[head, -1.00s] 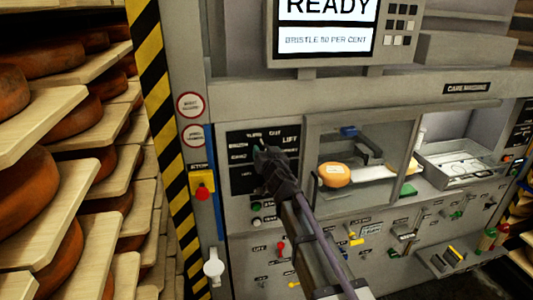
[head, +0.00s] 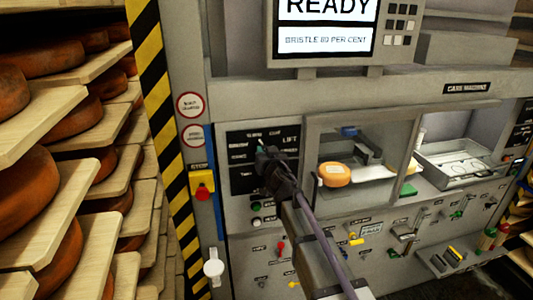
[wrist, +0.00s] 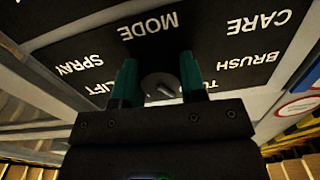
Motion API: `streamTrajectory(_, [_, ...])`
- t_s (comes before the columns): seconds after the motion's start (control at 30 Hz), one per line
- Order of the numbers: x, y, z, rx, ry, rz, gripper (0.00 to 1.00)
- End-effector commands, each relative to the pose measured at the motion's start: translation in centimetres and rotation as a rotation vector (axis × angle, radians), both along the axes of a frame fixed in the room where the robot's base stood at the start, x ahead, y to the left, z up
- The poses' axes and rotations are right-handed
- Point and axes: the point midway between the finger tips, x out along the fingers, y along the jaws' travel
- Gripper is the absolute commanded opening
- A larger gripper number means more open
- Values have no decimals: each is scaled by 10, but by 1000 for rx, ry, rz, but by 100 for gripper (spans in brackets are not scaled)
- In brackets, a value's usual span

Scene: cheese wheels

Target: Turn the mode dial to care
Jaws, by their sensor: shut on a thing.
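The mode dial (wrist: 160,84) is a round grey knob on a black panel (head: 245,183) on the left of the machine. The wrist view shows the panel upside down, with the words MODE, CARE, BRUSH, SPRAY and LIFT around the dial. A pale slanted bar shows on the dial, but I cannot tell which word it points to. My gripper (wrist: 157,82) is shut on the dial, one green finger on each side. In the head view my gripper (head: 266,156) reaches the panel and hides the dial.
A screen (head: 325,25) above reads READY. A glass-fronted bay right of the panel holds an orange cheese wheel (head: 334,174). A red stop button (head: 202,192) on a yellow box is to the left. Shelves of cheese wheels stand at far left.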

Motion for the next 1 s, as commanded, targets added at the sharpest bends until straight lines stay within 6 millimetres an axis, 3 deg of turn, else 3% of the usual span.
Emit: streamTrajectory(1.0, [0,-1,1,-878,-273,0,15])
